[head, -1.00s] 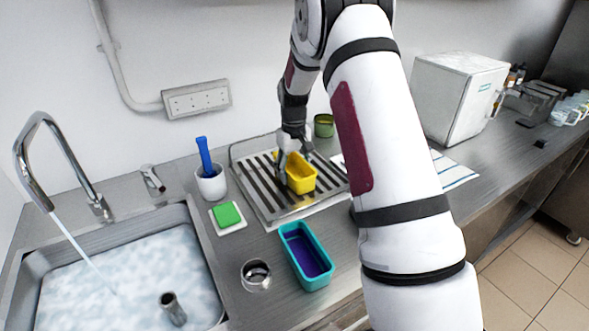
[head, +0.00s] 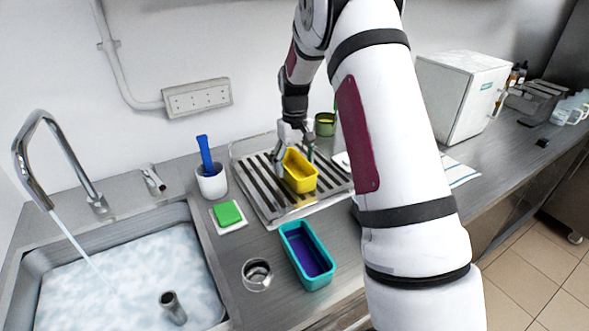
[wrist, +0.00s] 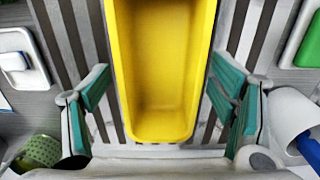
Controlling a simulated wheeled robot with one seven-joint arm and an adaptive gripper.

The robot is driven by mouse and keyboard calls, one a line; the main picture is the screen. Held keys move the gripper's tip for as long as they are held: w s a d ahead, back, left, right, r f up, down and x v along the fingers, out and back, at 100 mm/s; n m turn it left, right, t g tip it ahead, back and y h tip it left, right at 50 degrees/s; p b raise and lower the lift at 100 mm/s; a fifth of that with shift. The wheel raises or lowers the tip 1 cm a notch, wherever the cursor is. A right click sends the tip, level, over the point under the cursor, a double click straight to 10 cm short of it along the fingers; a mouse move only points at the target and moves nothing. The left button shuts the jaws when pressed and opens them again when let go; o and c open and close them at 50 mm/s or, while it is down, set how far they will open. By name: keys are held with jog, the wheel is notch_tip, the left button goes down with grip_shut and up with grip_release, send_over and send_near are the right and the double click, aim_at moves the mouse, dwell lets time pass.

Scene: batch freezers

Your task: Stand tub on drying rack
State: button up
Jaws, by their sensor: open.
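A yellow tub (head: 300,172) sits on the slatted drying rack (head: 262,192), its open side facing up. My gripper (head: 294,158) is open just above and at the far end of the tub. In the wrist view, the teal-padded fingers of my gripper (wrist: 160,82) are spread on both sides of the yellow tub (wrist: 165,100), with a visible gap on each side. The tub looks empty, and its upper end runs out of the wrist view. A teal tub (head: 295,238) with a dark blue inside stands on the counter in front of the rack.
A sink (head: 110,265) with running water lies at left. A green container (head: 325,126) stands behind the rack. A white machine (head: 462,95) stands at right.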

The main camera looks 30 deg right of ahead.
jog(key=s+a+r+t+b, duration=0.1)
jog(key=s+a+r, duration=0.15)
jog(key=r, duration=0.55)
jog(key=s+a+r, duration=0.2)
jog(key=s+r, duration=0.1)
jog(key=r, duration=0.6)
jog(key=s+a+r+t, duration=0.1)
jog(key=s+a+r, duration=0.25)
jog(key=s, duration=0.55)
jog(key=s+a+r+t, duration=0.1)
jog(key=s+a+r, duration=0.1)
jog(key=s+a, duration=0.5)
jog(key=s+f+t, duration=0.1)
jog(key=s+f, duration=0.2)
jog(key=s, duration=0.8)
jog(key=shift+s+a+t, duration=0.2)
jog(key=shift+a+t, duration=0.2)
